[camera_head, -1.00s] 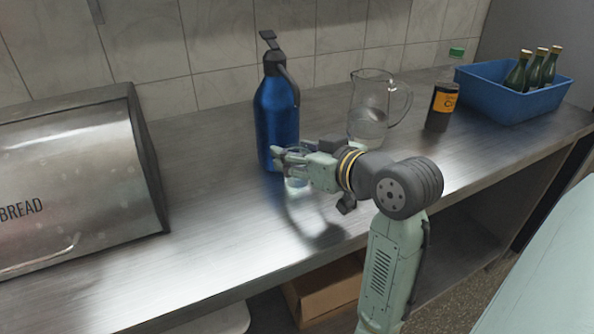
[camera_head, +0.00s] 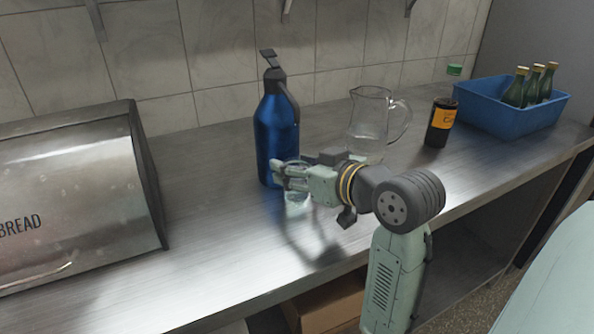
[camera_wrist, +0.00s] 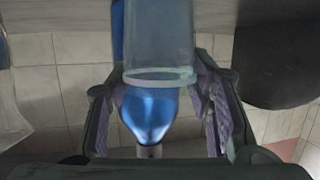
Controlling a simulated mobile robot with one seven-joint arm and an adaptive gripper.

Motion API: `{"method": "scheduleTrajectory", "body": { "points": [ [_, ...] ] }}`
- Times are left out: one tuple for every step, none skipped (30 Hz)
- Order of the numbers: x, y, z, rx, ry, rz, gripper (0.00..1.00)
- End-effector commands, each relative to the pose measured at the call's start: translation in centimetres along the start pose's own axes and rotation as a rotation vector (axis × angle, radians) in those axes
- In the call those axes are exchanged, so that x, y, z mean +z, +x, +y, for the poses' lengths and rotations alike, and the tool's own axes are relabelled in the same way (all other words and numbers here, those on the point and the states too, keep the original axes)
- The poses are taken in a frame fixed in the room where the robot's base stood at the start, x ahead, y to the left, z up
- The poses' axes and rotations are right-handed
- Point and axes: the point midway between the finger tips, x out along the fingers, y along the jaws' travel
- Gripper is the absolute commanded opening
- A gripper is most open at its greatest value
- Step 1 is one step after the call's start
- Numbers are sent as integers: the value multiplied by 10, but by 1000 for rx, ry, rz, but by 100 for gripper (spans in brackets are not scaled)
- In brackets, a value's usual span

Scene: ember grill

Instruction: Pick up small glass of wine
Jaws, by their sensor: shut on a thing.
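A small clear glass (camera_head: 297,198) stands upright at the counter's middle, in front of the blue pump flask. My gripper (camera_head: 283,176) reaches in from the right, and its fingers are around the glass near its upper part. In the wrist view, which is upside down, the glass (camera_wrist: 160,45) sits between the two purple-padded fingers of my gripper (camera_wrist: 158,102), rim towards the camera. The gripper is shut on it. The glass looks pale and see-through; I cannot make out any wine in it. My fingers hide part of it in the head view.
The blue pump flask (camera_head: 275,130) stands close behind the glass. A glass jug (camera_head: 366,118), a dark bottle with an orange label (camera_head: 439,124) and a blue crate (camera_head: 490,110) of green bottles stand to the right. A steel bread bin (camera_head: 75,200) is at left. The front counter is clear.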

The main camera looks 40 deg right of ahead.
Motion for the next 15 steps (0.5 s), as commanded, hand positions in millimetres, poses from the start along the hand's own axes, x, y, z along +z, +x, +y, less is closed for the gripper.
{"method": "scheduleTrajectory", "body": {
  "points": [
    [-3,-1,0,1,-2,2,12],
    [-5,-2,0,1,-2,3,12],
    [-7,-2,0,1,-3,3,12],
    [-10,-3,0,1,-4,3,12],
    [-12,-4,0,1,-4,3,12],
    [-14,-4,0,1,-3,2,12],
    [-16,-5,0,1,-3,2,12],
    [-19,-6,0,1,-3,2,12],
    [-22,-6,0,0,-3,2,12],
    [-24,-7,0,0,-4,2,12],
    [-27,-8,0,1,-4,3,12],
    [-27,-11,-1,2,-2,4,12],
    [-26,-14,-2,2,-1,3,12],
    [-25,-17,-3,1,-1,3,12],
    [-24,-20,-4,1,-1,2,12]
  ]
}}
